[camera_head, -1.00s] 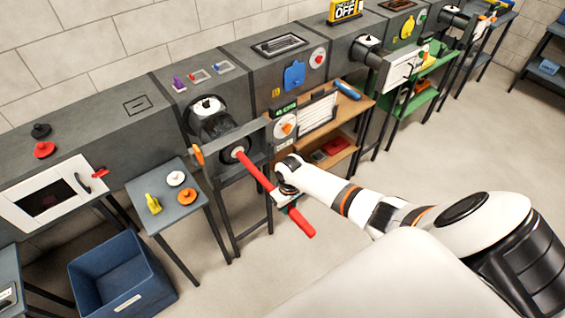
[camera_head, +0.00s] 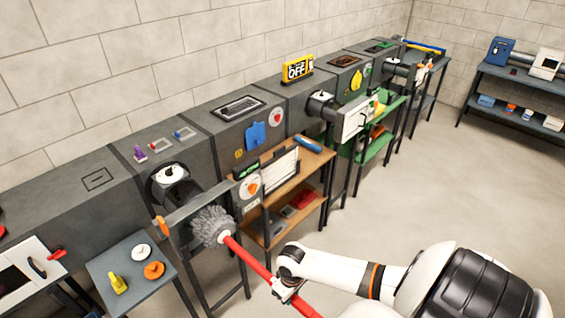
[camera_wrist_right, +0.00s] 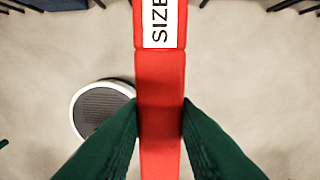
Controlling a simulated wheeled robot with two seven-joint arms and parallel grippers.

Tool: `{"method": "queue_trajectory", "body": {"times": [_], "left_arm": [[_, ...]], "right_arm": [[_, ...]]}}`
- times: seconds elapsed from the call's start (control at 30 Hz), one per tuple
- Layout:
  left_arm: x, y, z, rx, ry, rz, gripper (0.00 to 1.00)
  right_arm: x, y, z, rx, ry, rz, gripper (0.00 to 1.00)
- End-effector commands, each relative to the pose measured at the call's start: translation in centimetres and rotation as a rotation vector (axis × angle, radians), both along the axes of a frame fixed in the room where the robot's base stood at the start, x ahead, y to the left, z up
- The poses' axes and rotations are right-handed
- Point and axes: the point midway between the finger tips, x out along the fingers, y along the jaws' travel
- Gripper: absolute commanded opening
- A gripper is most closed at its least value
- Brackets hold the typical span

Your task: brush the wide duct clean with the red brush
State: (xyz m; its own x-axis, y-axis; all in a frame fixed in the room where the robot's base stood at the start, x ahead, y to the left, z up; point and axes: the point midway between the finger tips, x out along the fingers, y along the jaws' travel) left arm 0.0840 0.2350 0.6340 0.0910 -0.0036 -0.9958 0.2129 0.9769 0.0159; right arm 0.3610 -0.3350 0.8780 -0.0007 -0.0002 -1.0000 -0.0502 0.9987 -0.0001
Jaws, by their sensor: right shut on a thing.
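The red brush has a red handle (camera_head: 247,259) and a bushy grey bristle head (camera_head: 213,226). My right gripper (camera_head: 287,289) is shut on the handle. In the right wrist view its green fingers (camera_wrist_right: 160,125) press on both sides of the red handle (camera_wrist_right: 160,70), which bears a white label reading "SIZE". The bristle head is in the open, at the grey bracket in front of the nearest round dark duct (camera_head: 176,188); whether it touches the bracket is unclear. This duct looks the widest of those in view. Its inside is hidden. My left gripper is not in view.
A grey bracket (camera_head: 190,209) stands before the duct. A small table (camera_head: 110,264) holds a yellow item and two knobs, one white, one orange. A wooden shelf (camera_head: 310,165) stands to the right, with narrower ducts (camera_head: 320,105) beyond. The floor at right is clear.

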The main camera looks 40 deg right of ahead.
Motion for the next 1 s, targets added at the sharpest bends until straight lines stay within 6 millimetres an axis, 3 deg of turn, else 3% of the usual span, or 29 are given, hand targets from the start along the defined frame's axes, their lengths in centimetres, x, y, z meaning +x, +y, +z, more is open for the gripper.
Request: {"method": "queue_trajectory", "body": {"times": [0.5,1.0], "left_arm": [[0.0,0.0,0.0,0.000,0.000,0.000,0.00],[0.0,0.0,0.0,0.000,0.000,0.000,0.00]], "right_arm": [[-6.1,-0.4,0.0,-0.002,0.000,0.001,0.00],[-6.6,-0.3,0.1,0.000,-0.001,0.000,0.00]]}}
